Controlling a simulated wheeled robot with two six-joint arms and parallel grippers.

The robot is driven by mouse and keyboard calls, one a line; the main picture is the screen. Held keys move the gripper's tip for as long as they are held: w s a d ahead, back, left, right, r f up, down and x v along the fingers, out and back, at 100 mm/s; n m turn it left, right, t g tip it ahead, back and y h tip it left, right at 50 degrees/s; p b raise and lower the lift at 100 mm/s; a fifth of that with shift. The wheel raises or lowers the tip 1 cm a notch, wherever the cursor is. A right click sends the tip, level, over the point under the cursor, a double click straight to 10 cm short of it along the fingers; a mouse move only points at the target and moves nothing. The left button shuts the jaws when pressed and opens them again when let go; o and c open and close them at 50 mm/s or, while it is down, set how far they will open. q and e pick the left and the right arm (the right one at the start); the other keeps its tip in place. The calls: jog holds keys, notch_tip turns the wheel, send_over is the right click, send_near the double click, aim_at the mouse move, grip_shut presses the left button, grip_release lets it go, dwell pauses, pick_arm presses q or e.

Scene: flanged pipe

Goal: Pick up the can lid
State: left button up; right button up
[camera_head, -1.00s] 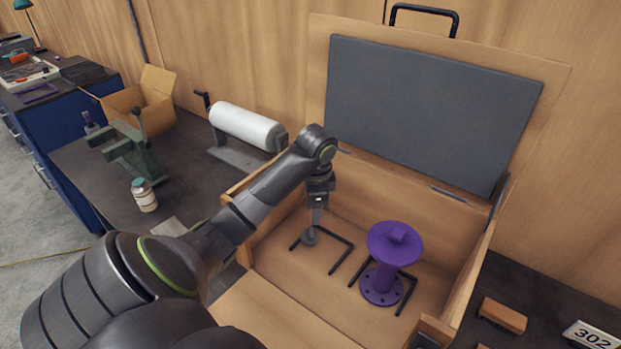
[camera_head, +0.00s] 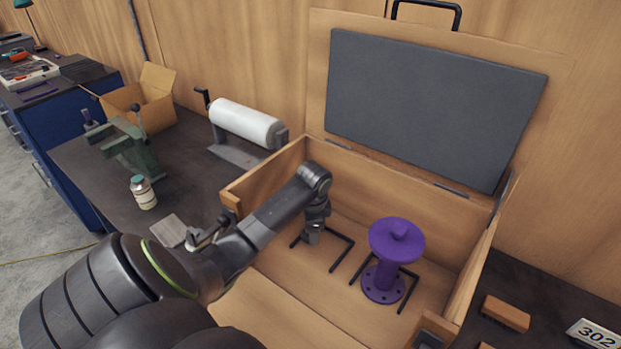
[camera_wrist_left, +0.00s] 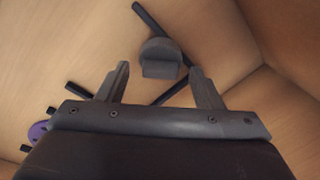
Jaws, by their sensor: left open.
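A small grey round piece with a raised block-like grip, which I take for the can lid (camera_wrist_left: 160,52), lies by black bars on the floor of the open wooden box. My left gripper (camera_wrist_left: 159,75) is open, with one finger on each side of the lid's near part; contact is not visible. In the head view my left gripper (camera_head: 314,228) points down into the box, and the lid is mostly hidden behind or under it. My right gripper is not in view.
A purple flanged pipe (camera_head: 384,281) stands upright on the box floor to the right, beside black bars. The box (camera_head: 262,185) has walls around the gripper and a raised lid behind. A jar (camera_head: 143,193) and a green vise (camera_head: 135,153) stand left.

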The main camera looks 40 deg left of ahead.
pick_arm(q)
jog(key=shift+f, duration=0.3)
jog(key=c, duration=1.1)
jog(key=shift+o, duration=0.2)
